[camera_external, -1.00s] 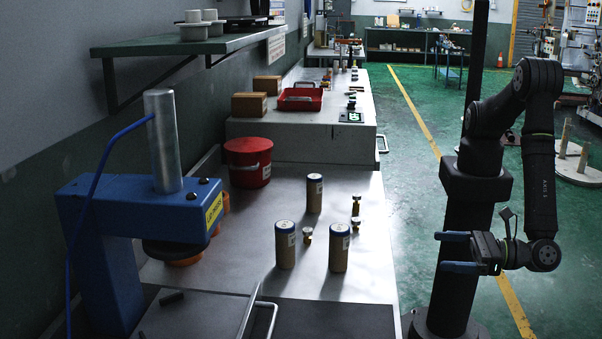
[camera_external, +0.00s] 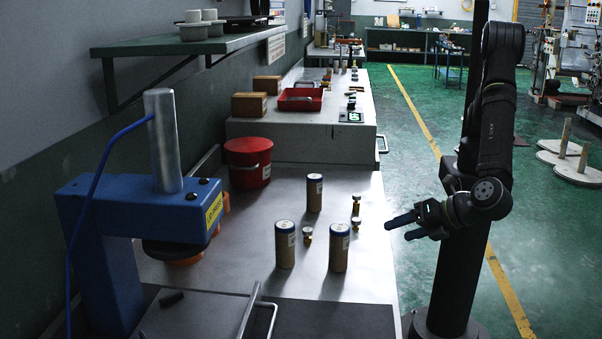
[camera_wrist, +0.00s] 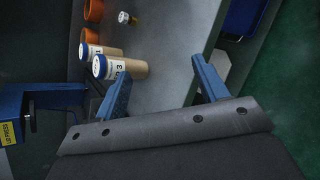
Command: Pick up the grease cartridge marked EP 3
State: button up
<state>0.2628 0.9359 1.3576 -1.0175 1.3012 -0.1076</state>
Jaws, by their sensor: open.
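Three tan grease cartridges with dark blue-rimmed ends stand upright on the metal bench: one at the back (camera_external: 314,194), one front left (camera_external: 285,246) and one front right (camera_external: 339,249). Their labels are too small to read in the external view. In the wrist view, the nearer cartridge (camera_wrist: 132,69) has a label showing a 3; another cartridge (camera_wrist: 101,50) lies just beyond it. I cannot match the 3 to a cartridge in the external view. My gripper (camera_external: 396,230) is open and empty, right of the cartridges and apart from them; its fingers also show in the wrist view (camera_wrist: 160,72).
Small brass fittings (camera_external: 356,225) stand close to the cartridges. A blue press (camera_external: 120,205) stands at the left, with a red bucket (camera_external: 247,172) behind. A metal handle (camera_external: 270,312) rises at the front. The right bench strip looks clear.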

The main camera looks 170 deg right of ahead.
jog(key=s+d+r+m+t+y, duration=0.1)
jog(key=d+r+m+t+y, duration=0.1)
jog(key=d+r+m+y, duration=0.35)
jog(key=m+t, duration=0.5)
jog(key=m, duration=0.7)
send_near(345, 225)
jog(key=shift+y, duration=0.35)
jog(key=x, duration=0.9)
jog(key=shift+w+d+f, duration=0.15)
jog(key=shift+d, duration=0.25)
jog(key=shift+a+x, duration=0.15)
jog(key=shift+x, duration=1.2)
jog(key=shift+a+x, duration=0.15)
jog(key=shift+x, duration=1.25)
jog(key=shift+c, duration=0.2)
jog(key=c, duration=1.1)
